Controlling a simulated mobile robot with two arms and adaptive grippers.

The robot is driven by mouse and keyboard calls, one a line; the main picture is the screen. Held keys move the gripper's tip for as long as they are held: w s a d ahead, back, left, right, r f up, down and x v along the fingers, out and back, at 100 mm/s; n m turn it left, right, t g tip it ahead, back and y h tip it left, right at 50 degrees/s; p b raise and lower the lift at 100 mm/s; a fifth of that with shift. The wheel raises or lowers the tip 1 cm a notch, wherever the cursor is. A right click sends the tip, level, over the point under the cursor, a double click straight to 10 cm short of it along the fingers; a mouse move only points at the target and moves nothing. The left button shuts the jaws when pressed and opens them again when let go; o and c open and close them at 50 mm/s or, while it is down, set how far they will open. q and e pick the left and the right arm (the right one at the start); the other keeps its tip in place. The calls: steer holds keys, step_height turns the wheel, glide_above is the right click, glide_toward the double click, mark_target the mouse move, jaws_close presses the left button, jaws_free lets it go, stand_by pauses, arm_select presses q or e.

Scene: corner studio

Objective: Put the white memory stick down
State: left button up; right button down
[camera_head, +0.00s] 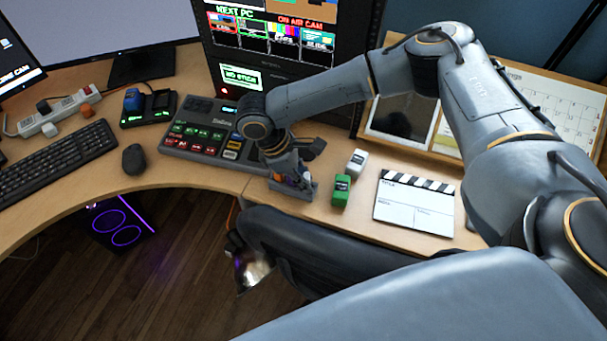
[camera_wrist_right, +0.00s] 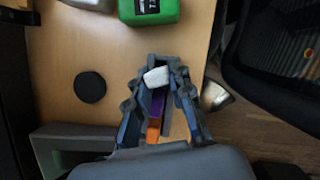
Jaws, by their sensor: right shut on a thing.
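My right gripper (camera_head: 292,180) is low over the desk's front edge, just right of the control panel. In the right wrist view its fingers (camera_wrist_right: 158,75) are closed around the white memory stick (camera_wrist_right: 156,77), which sits between the fingertips. A purple piece (camera_wrist_right: 156,102) and an orange piece (camera_wrist_right: 153,130) show behind it between the fingers. A small grey open tray (camera_head: 301,192) is at the gripper in the head view. I cannot tell whether the white stick touches the tray. My left gripper is not in view.
The control panel (camera_head: 200,132) lies left. A black disc (camera_wrist_right: 90,86) lies on the desk. A black chair (camera_wrist_right: 285,50) is close to the desk edge.

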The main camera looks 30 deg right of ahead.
steer(key=c, duration=1.2)
jaws_free()
steer(key=shift+r, duration=0.1)
steer(key=shift+r+b, duration=0.25)
steer(key=shift+b, duration=0.05)
steer(key=v, duration=1.2)
steer(key=shift+r, duration=0.15)
